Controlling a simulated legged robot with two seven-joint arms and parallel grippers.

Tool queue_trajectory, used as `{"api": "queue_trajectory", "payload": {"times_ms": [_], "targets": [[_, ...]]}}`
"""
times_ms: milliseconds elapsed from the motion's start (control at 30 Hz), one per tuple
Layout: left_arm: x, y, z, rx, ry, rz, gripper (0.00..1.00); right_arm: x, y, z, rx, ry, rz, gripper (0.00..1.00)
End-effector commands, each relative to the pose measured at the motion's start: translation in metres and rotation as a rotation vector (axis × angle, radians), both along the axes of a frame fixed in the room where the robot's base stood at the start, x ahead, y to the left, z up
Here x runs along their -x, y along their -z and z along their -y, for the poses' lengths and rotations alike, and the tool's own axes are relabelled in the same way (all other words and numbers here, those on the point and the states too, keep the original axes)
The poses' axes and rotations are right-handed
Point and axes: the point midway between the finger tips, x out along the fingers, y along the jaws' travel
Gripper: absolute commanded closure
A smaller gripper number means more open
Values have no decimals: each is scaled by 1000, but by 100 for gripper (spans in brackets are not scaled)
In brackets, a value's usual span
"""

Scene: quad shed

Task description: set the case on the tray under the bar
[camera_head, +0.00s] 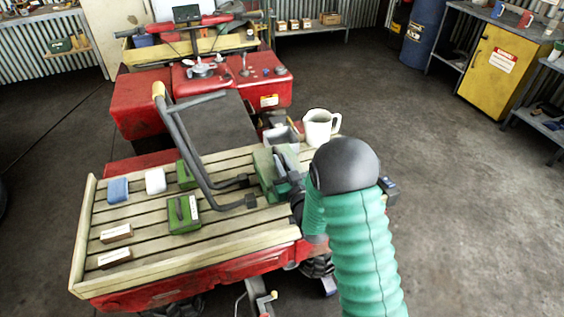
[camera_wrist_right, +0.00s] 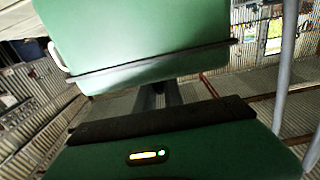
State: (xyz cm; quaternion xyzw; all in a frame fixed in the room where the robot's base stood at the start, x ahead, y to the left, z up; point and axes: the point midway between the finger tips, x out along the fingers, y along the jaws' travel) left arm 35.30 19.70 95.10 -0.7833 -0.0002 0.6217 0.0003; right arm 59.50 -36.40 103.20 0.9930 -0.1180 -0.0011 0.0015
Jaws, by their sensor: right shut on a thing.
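My right gripper (camera_head: 283,183) is over the right part of the slatted wooden bed, partly hidden by my arm. It is shut on a green case (camera_head: 264,165). In the right wrist view a large green body with a dark lower edge, seemingly this case (camera_wrist_right: 140,35), fills the top. Whether the case touches the slats cannot be told. The slatted bed, seemingly the tray (camera_head: 150,255), is on the red quad. A bent dark bar (camera_head: 188,150) with a yellow end rises over it, left of my gripper. My left gripper is not in view.
Another green case (camera_head: 183,214) and a smaller green one (camera_head: 186,176) lie near the bar. A blue block (camera_head: 118,190), a white block (camera_head: 155,180) and two small boxes (camera_head: 116,233) lie left. A white mug (camera_head: 320,126) and grey container (camera_head: 281,136) stand behind my gripper.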

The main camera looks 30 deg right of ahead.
Motion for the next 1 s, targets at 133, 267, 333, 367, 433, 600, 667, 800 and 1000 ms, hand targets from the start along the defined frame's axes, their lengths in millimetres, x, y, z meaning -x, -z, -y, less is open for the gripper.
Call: {"api": "queue_trajectory", "payload": {"times_ms": [133,267,333,367,433,600,667,800,1000], "targets": [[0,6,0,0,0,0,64,0,3,0,1,0,5,100],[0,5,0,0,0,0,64,0,5,0,-1,0,-3,83],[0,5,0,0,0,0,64,0,6,0,-1,0,-4,74],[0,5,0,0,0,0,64,0,6,0,-1,0,-5,70],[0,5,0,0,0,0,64,0,6,0,-1,-1,-6,66],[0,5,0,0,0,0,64,0,8,-1,-2,-1,-9,66],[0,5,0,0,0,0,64,0,8,-1,-2,-1,-9,66],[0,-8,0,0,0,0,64,1,-4,-1,-3,-1,-9,66],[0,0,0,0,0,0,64,38,-3,-9,-2,0,-7,66]]}}
